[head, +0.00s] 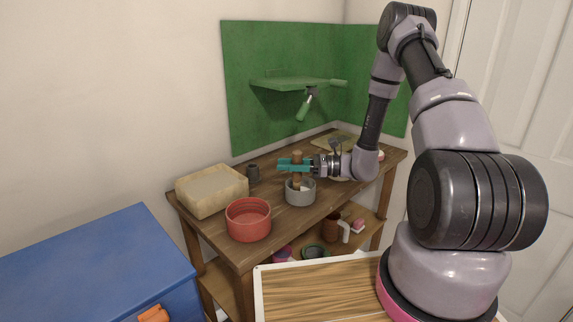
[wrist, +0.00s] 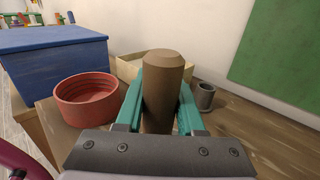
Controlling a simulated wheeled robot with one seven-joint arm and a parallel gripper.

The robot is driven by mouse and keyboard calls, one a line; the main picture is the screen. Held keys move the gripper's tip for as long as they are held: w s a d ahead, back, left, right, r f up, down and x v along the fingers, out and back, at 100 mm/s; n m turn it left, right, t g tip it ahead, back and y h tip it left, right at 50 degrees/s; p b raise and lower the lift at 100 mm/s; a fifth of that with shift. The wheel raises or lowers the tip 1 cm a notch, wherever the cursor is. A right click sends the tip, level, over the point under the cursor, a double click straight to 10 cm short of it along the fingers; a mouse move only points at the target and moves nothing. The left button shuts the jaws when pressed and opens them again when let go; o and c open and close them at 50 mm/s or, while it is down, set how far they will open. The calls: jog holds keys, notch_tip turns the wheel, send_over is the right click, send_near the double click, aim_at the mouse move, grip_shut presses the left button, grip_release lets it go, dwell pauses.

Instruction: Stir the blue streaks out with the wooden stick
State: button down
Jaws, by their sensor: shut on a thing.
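My gripper (head: 293,165) has teal fingers and is shut on the thick wooden stick (head: 297,175). The stick is upright, and its lower end goes down into a grey pot (head: 300,194) on the wooden rack top. In the wrist view the stick (wrist: 162,90) stands between the teal fingers (wrist: 161,100). Something pale shows inside the grey pot beside the stick. Blue streaks cannot be made out at this size, and the stick's lower tip is hidden. In the wrist view the pot is hidden behind my gripper.
A red pot (head: 248,222) stands at the rack's front left. A cream bin (head: 212,190) and a small dark cup (head: 253,172) are behind it. A blue chest (head: 95,265) is at left. A green panel with a shelf (head: 290,84) rises behind. Mugs (head: 331,226) sit below.

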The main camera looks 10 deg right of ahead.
aim_at(297, 163)
jog(key=shift+d, duration=0.15)
jog(key=shift+s+d, duration=0.35)
jog(key=shift+d, duration=0.3)
jog(key=shift+w+d, duration=0.1)
jog(key=shift+w+d+f, duration=0.1)
jog(key=shift+w+d, duration=0.3)
jog(key=shift+d, duration=0.25)
jog(key=shift+w, duration=0.2)
